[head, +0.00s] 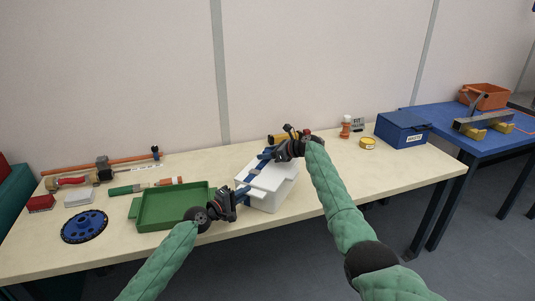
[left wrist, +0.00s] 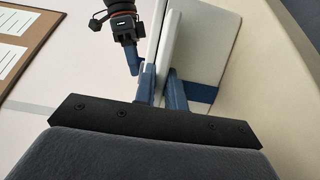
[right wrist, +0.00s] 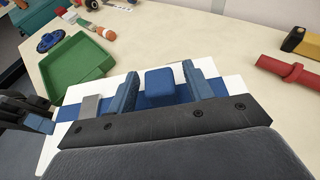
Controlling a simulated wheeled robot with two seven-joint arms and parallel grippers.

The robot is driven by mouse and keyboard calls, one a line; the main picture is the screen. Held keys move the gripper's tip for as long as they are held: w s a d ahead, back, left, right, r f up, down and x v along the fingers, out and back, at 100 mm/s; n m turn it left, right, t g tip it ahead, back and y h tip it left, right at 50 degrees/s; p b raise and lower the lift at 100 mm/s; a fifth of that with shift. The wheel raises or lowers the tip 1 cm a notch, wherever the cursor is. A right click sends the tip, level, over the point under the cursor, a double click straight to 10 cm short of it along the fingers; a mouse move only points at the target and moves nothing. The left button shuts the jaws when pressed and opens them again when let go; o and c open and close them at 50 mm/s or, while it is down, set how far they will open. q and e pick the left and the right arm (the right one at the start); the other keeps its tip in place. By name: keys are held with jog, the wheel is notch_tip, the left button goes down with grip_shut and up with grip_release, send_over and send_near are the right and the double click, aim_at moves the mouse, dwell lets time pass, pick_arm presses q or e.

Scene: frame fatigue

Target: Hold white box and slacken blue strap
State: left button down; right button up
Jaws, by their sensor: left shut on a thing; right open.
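The white box (head: 264,201) stands at the front middle of the table, with the blue strap (head: 255,172) running over its lid. My left gripper (head: 243,191) is shut on the near left edge of the white box; the left wrist view shows its blue fingers (left wrist: 161,82) either side of a white rim. My right gripper (head: 266,154) is open over the far part of the lid. In the right wrist view its fingers (right wrist: 160,82) stand either side of a raised blue block (right wrist: 159,94) on the strap, with gaps both sides. A grey buckle piece (right wrist: 90,107) lies to its left.
A green tray (head: 170,223) is left of the box, with a blue disc (head: 84,226) beyond it. Tools lie along the table's back left. A yellow tape roll (head: 368,142) and a blue case (head: 402,129) are at right. Table right of the box is mostly clear.

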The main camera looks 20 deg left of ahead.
aim_at(262, 165)
pick_arm(q)
jog(key=shift+f, duration=0.35)
pick_arm(e)
grip_shut()
jog(key=shift+s+a+f, duration=0.15)
jog(key=shift+s+a, duration=0.05)
jog(key=shift+s, duration=0.4)
jog(key=shift+s+a, duration=0.2)
jog(key=shift+s, duration=0.75)
jog(key=shift+s+a, duration=0.15)
jog(key=shift+s, duration=0.8)
grip_release()
jog(key=shift+d, duration=0.1)
jog(key=v, duration=1.2)
